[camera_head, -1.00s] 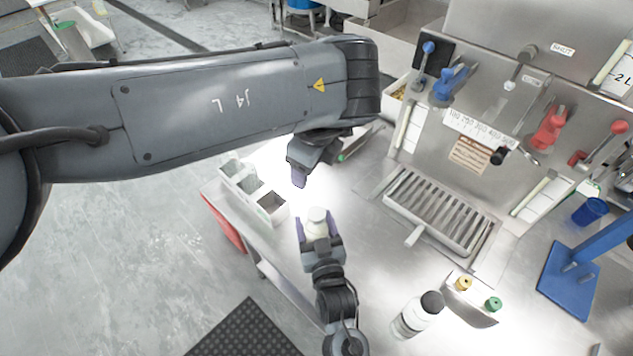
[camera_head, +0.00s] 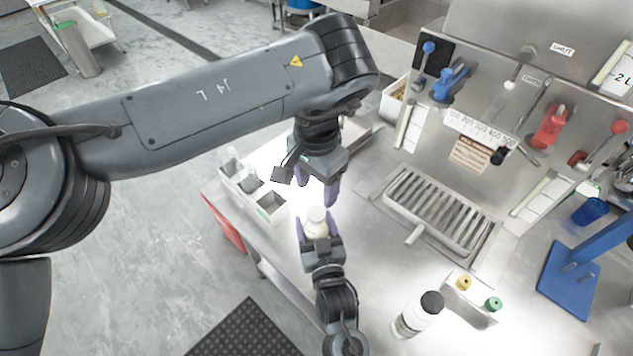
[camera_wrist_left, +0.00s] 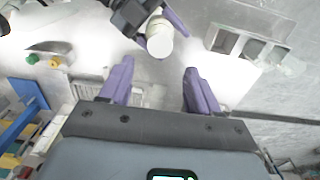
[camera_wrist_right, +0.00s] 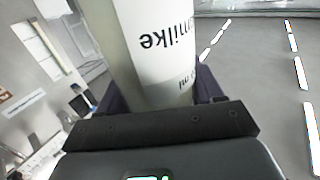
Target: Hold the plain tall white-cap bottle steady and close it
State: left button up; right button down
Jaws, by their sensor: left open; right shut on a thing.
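The tall bottle with a white top (camera_head: 316,216) stands upright near the front left of the steel table. My right gripper (camera_head: 317,234) is shut around its body from the front. In the right wrist view the bottle's labelled body (camera_wrist_right: 160,45) fills the space between the fingers. My left gripper (camera_head: 318,195) is open and empty, pointing down just behind and above the bottle. In the left wrist view the round white top (camera_wrist_left: 160,40) lies beyond the open fingers (camera_wrist_left: 158,68), not between them. I cannot tell whether the white top is fully seated.
A white bottle with a black cap (camera_head: 420,314) stands to the right. A small tray (camera_head: 470,312) holds a yellow and a green top. White bins (camera_head: 250,190) stand left of the bottle. A slatted drain tray (camera_head: 440,208) and a blue stand (camera_head: 570,285) are farther right.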

aim_at(317, 213)
pick_arm(q)
jog(key=shift+f, duration=0.1)
jog(key=shift+f, duration=3.9)
jog(key=shift+c, duration=0.4)
